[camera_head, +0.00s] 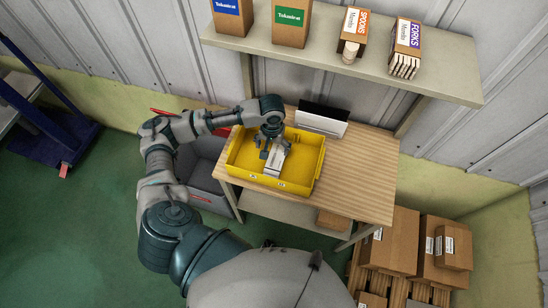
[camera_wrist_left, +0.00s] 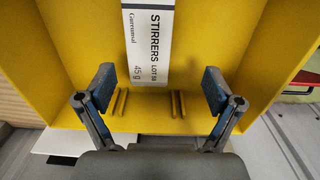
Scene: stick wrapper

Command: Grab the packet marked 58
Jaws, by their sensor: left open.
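The packet (camera_wrist_left: 150,40) is a narrow white strip printed "STIRRERS LOT 58" and "45 g" in the left wrist view. It lies in the yellow bin (camera_wrist_left: 75,55), and its far end runs out of that view. In the head view the white packet (camera_head: 273,163) is partly covered by my left gripper (camera_head: 273,150). My left gripper (camera_wrist_left: 158,85) is open, with one blue-padded finger on each side of the packet's near end. Gaps show between the fingers and the packet. My right gripper is not in view.
The yellow bin (camera_head: 299,186) stands on a wooden table (camera_head: 365,178); its walls surround the gripper. A white and black box (camera_head: 322,121) sits behind it. A shelf (camera_head: 440,62) with several cartons hangs above. Brown boxes (camera_head: 392,240) are stacked at right.

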